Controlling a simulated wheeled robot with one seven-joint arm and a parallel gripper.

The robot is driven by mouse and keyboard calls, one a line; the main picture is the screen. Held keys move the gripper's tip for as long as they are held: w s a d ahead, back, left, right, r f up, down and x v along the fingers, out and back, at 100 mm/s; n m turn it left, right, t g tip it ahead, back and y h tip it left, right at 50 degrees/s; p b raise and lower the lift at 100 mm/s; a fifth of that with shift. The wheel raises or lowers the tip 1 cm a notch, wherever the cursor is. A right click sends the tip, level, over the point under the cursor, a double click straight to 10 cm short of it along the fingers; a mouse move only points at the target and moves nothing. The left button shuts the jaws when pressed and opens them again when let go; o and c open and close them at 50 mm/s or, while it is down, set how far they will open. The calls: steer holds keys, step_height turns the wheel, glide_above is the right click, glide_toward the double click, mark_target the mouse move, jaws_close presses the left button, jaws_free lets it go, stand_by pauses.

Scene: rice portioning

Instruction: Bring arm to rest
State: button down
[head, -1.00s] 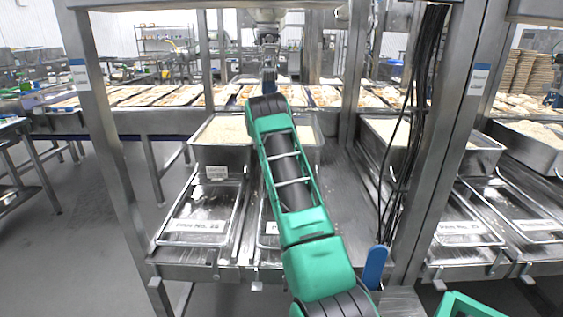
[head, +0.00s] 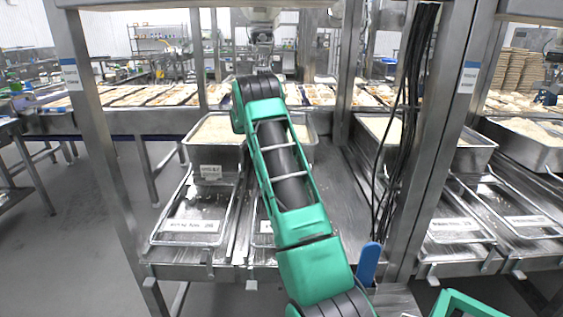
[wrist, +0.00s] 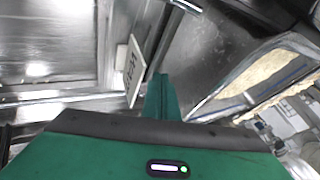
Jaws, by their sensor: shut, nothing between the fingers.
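My arm, green and black, reaches from the bottom of the head view up across the middle. In the head view my gripper is hidden behind the arm's far end. In the wrist view my gripper (wrist: 162,98) shows as green fingers close together, shut with nothing between them. It points at the metal stand, near a white label plate (wrist: 131,68) with dark print. A metal bin (head: 215,150) of pale rice stands on the stand behind the arm. The rice bin (wrist: 270,85) also shows at the right of the wrist view, apart from the fingers.
Metal trays (head: 195,215) with labels lie in front of the bins. Steel posts (head: 447,150) and hanging black cables (head: 405,120) stand to the right of my arm. More rice bins (head: 525,145) are at the right. Open floor (head: 70,250) lies at the left.

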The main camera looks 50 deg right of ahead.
steer(key=v, duration=0.6)
steer(key=shift+s+r, duration=0.2)
steer(key=shift+s, duration=0.1)
steer(key=s+a+r+n+y, duration=0.2)
steer(key=s+a+r+n, duration=0.3)
steer(key=s+a, duration=0.5)
steer(key=s+a+r+n+y, duration=0.2)
steer(key=s+a+r+n, duration=0.3)
steer(key=s+a, duration=0.5)
steer(key=s+a+f+n+y, duration=0.2)
steer(key=s+a+n, duration=0.3)
steer(key=s+a, duration=0.5)
steer(key=s+a+f+n+y, duration=0.1)
steer(key=s+a+n, duration=0.3)
steer(key=s+a, duration=0.6)
steer(key=s+f, duration=0.1)
steer(key=s, duration=0.2)
steer(key=shift+s+f+n+g+y, duration=0.15)
steer(key=shift+s+n+g+y, duration=0.15)
steer(key=shift+s+n+y, duration=0.1)
